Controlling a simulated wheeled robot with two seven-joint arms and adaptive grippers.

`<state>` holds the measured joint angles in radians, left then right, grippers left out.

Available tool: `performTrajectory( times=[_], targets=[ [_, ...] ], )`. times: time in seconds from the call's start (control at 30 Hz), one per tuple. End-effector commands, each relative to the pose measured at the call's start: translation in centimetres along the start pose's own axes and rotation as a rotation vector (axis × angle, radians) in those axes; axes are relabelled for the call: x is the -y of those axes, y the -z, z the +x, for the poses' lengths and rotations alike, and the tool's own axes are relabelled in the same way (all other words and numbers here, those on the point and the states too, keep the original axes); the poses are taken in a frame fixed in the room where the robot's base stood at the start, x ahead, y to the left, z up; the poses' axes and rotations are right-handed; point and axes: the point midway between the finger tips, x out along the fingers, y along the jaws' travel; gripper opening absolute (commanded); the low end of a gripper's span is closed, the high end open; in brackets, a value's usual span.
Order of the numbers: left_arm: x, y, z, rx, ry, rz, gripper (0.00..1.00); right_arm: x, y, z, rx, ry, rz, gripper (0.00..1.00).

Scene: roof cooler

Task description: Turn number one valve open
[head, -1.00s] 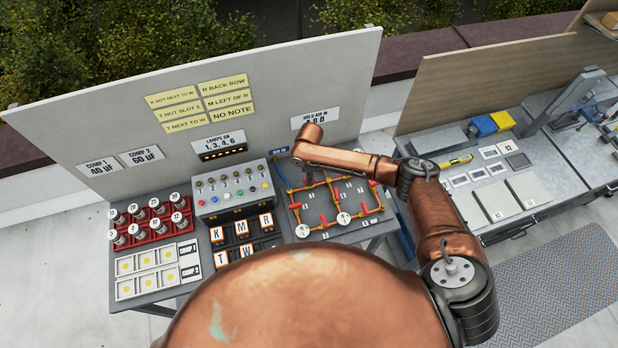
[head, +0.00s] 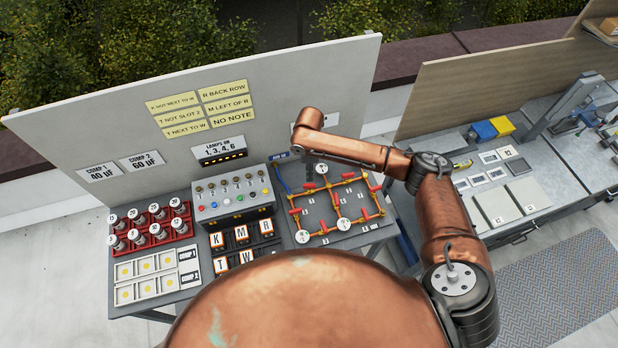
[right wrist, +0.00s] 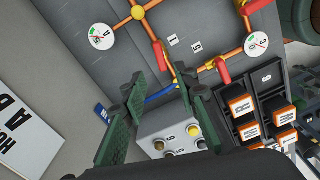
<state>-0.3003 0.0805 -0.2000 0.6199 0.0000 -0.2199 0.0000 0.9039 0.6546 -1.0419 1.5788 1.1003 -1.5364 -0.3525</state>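The pipe board (head: 320,205) has orange pipes, red valve handles and round white gauges, and lies on the bench's right part. In the right wrist view, a small label reading 1 (right wrist: 173,40) sits beside a red valve handle (right wrist: 160,55) lying roughly along its pipe. A label reading 5 is close by, with another red handle (right wrist: 222,68) near it. My right gripper (right wrist: 160,84) is open, with green fingers apart and nothing seen between them, above the board's edge near the number 1 handle. In the head view it is mostly hidden under my copper wrist. My left gripper is out of view.
A grey lamp box (head: 232,198) with coloured buttons stands left of the board, with lettered blocks (head: 242,234) in front. A red rack (head: 155,235) of cylinders is further left. An upright panel (head: 270,95) with notes closes off the back.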

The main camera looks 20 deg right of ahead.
Motion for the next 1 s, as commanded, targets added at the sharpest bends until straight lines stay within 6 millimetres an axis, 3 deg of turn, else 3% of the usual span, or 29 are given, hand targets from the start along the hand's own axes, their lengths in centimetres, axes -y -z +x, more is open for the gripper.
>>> performTrajectory(
  times=[0.1, 0.33, 0.83, 1.0],
  targets=[
    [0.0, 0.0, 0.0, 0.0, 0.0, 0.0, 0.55, -0.1, 0.0, -1.6, -0.001, -0.001, 0.001, 0.28],
    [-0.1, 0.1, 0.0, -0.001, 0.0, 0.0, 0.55, 0.0, 0.0, -2.7, 0.0, 0.0, 0.001, 0.28],
    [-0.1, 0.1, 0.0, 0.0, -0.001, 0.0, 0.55, 0.1, 0.1, -2.5, -0.001, 0.001, 0.0, 0.28],
    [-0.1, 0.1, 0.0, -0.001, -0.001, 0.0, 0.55, 2.8, 1.4, -0.3, -0.044, 0.015, 0.001, 0.28]
  ],
)
